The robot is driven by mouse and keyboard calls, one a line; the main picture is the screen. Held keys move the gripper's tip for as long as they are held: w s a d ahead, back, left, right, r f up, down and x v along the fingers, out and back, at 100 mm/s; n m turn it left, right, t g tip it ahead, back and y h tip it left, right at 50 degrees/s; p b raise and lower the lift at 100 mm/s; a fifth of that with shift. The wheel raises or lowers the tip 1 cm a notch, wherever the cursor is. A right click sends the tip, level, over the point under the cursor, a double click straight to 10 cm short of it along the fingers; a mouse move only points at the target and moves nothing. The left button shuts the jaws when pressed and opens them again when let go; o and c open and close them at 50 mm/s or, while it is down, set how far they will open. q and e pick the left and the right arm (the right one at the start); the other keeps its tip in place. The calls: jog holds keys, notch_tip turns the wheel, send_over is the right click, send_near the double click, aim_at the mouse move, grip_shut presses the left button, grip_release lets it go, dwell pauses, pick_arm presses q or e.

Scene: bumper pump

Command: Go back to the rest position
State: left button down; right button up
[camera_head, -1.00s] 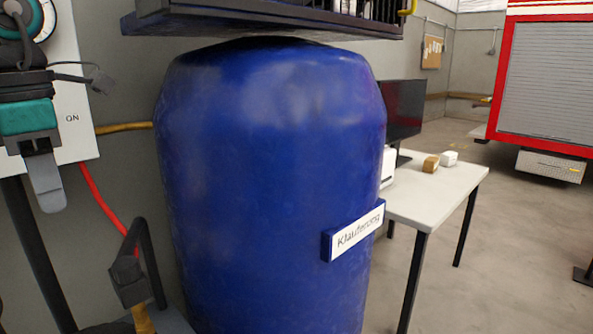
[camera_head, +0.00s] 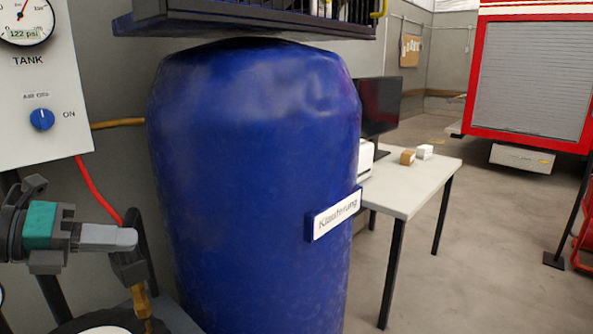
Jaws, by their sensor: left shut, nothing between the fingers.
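My left gripper (camera_head: 130,238) is at the lower left, below the white control panel (camera_head: 88,150). Its grey fingers point right, are shut and hold nothing. The fingertips overlap a dark fitting (camera_head: 130,266) in the picture; I cannot tell whether they touch. The panel carries a blue knob (camera_head: 41,119) beside the word ON and a tank gauge (camera_head: 26,20) reading 122 psi. The gripper is clear of the knob. My right gripper is not in view.
A large blue barrel (camera_head: 255,170) fills the middle, with a dark shelf (camera_head: 250,22) above it. A red hose (camera_head: 98,192) runs below the panel. A white table (camera_head: 412,187) with a monitor (camera_head: 379,103) stands behind. Open floor (camera_head: 480,250) lies at the right.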

pick_arm(q)
jog(key=s+a+f+n+t+y, duration=0.25)
jog(key=f+n+y, duration=0.45)
jog(key=n, duration=0.6)
jog(key=s+a+f+n+t+y, duration=0.1)
jog(key=a+f+n+t+y, duration=0.4)
jog(key=f+n, duration=0.55)
jog(key=s+d+f+n+g+h, duration=0.1)
jog(key=s+d+f+n+g, duration=0.45)
jog(key=s+d, duration=0.3)
jog(key=s+d+f+n+g, duration=0.5)
jog(key=s+d+f+g, duration=0.15)
jog(key=s, duration=0.25)
jog(key=w+d+f+t+h+p, duration=0.1)
jog(key=w+d+f+t, duration=0.2)
jog(key=w+f+t, duration=0.4)
jog(key=shift+f+m+h, duration=0.2)
jog(key=shift+m+h, duration=0.1)
jog(key=shift+h, duration=0.1)
